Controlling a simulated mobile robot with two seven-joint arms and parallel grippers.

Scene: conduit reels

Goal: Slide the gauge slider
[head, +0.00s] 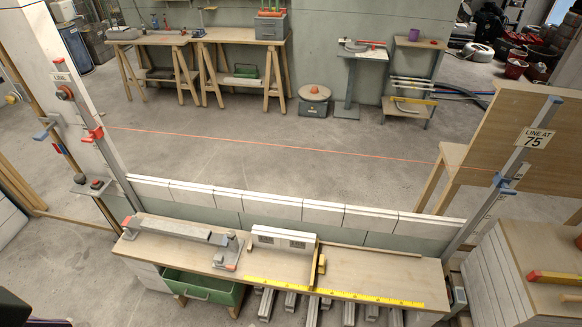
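Several parts could be the gauge slider, and I cannot tell which it is. A red slider (93,134) sits on the left upright post (88,120), at the left end of a thin orange line. A blue slider (505,184) sits on the right upright post (515,160), below a sign (534,138) reading "LINE AT 75". A yellow upright stop (314,265) stands on the bench (365,268) by a yellow ruler strip (335,293). Neither of my grippers shows.
A low row of white blocks (275,202) runs behind the bench. A grey tool (180,230) and a white block (283,240) lie on the bench. A green drawer (203,288) is below. A block stack (505,275) stands right. The floor behind is mostly clear.

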